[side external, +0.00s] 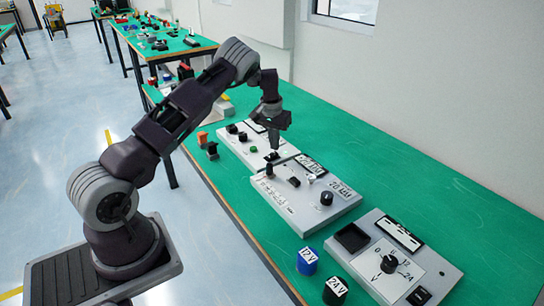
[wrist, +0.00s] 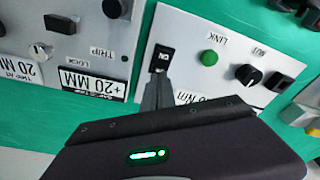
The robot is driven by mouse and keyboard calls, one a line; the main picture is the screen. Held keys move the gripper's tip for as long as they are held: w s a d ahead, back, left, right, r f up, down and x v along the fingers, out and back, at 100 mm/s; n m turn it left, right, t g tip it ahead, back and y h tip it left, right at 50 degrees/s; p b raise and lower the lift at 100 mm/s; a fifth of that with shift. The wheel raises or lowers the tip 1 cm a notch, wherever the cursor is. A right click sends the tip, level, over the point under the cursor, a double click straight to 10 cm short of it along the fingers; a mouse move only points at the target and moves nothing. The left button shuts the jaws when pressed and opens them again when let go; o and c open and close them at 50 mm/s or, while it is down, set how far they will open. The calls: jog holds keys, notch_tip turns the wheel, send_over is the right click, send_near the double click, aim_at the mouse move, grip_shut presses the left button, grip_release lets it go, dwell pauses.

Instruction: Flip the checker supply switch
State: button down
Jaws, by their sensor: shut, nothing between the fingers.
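My gripper (side external: 275,151) is shut and empty, pointing down over the front corner of the far grey panel (side external: 232,143). In the wrist view its closed fingertips (wrist: 160,78) are at the lower edge of a black rocker switch (wrist: 161,58) marked ON. I cannot tell whether they touch it. This panel (wrist: 187,50) also carries a green button (wrist: 209,58) labelled LINK and a black knob (wrist: 248,75). No label naming the checker supply is readable. Another black switch (side external: 418,296) sits on the nearest panel, beside a voltage dial (side external: 389,263).
The middle panel (side external: 290,210) with knobs and a metal toggle stands close to my gripper. A blue 12 V cylinder (side external: 307,262) and a dark 24 V cylinder (side external: 335,291) stand on the green table (side external: 440,205). The table's wall side is clear.

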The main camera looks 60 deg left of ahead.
aim_at(275, 154)
jog(key=shift+f, duration=1)
dwell(0.4)
jog(key=shift+r, duration=3.55)
jog(key=s+d+r+m+t+h, duration=0.1)
jog(key=s+d+r, duration=0.5)
jog(key=d+r, duration=0.55)
jog(key=s+d+r+m+t+h, duration=0.1)
jog(key=s+d+r, duration=0.6)
jog(key=d+r, duration=0.4)
jog(key=s+d+m+t, duration=0.1)
jog(key=s+d, duration=0.3)
jog(key=s, duration=0.7)
jog(key=s+d+f+m+t+y, duration=0.1)
jog(key=s+d+m, duration=0.2)
jog(key=s, duration=0.8)
jog(key=shift+s+d, duration=0.2)
jog(key=shift+d, duration=0.55)
